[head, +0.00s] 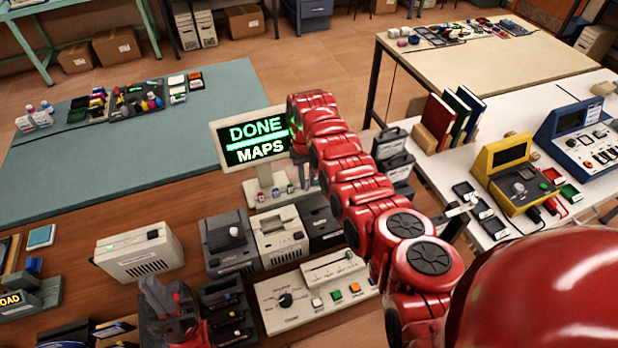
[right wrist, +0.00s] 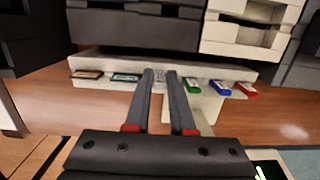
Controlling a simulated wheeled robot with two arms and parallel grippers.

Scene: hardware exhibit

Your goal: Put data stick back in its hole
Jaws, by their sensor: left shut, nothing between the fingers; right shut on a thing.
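In the right wrist view, my right gripper (right wrist: 160,78) has its two dark fingers closed on a pale data stick (right wrist: 159,84) at the front edge of a light grey holder (right wrist: 185,65). The stick is mostly hidden between the fingers, and I cannot tell how deep it sits in its hole. Other sticks stand in the same row: orange (right wrist: 87,74), teal (right wrist: 126,77), green (right wrist: 193,86), blue (right wrist: 220,88) and red (right wrist: 245,90). My left gripper (head: 168,293) is shut and empty, low over the brown table.
A monitor (head: 258,140) reading "DONE MAPS" stands beside the right arm. Grey and beige drive boxes (head: 280,237), a control panel (head: 318,292) and a beige box (head: 139,251) crowd the table. The teal mat (head: 120,160) has free room.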

